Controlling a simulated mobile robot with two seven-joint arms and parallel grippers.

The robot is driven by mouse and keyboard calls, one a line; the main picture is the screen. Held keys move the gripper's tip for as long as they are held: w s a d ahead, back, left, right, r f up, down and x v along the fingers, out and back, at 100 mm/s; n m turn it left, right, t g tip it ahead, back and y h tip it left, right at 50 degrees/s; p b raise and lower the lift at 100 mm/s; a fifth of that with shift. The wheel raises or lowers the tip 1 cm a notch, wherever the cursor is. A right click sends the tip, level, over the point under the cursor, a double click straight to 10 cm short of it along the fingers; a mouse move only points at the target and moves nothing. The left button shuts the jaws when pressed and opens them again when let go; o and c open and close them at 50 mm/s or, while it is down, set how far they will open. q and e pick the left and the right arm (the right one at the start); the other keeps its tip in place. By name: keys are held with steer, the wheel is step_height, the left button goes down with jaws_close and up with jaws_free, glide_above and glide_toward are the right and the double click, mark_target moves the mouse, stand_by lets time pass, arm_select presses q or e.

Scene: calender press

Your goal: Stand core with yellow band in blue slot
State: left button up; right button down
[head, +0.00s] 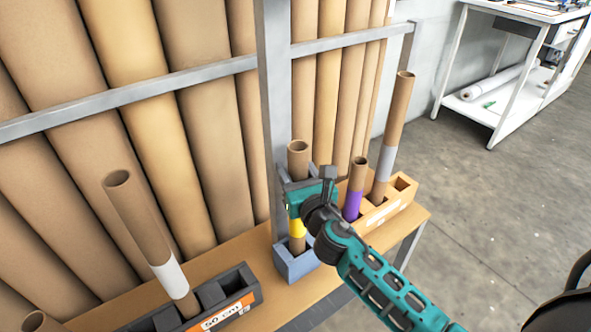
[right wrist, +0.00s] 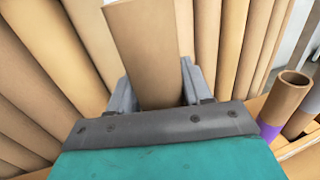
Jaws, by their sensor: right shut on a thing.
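The core with the yellow band (head: 297,229) is a brown cardboard tube, standing close to upright. My right gripper (head: 301,183) is shut on it above the band, and its fingers lie on both sides of the tube (right wrist: 147,50) in the right wrist view. The blue slot (head: 297,268) is a small open block on the wooden shelf, directly below the core. The core's lower end is at the slot's opening and looks to be inside it; its depth and whether it touches the bottom are hidden. My left gripper is not in view.
A tan block (head: 393,205) to the right holds a purple-banded core (head: 354,190) and a tall white-banded core (head: 394,115). A dark "50 cm" block (head: 241,303) at left holds another white-banded core (head: 147,229). A grey rack post (head: 275,110) stands close behind the gripper.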

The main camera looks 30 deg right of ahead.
steer(key=shift+f+b, duration=0.35)
steer(key=shift+f, duration=0.1)
steer(key=shift+f+b, duration=0.55)
steer(key=shift+f, duration=0.1)
steer(key=c, duration=0.7)
jaws_free()
steer(key=shift+c, duration=0.2)
steer(key=o, duration=0.3)
steer(key=shift+o, duration=0.2)
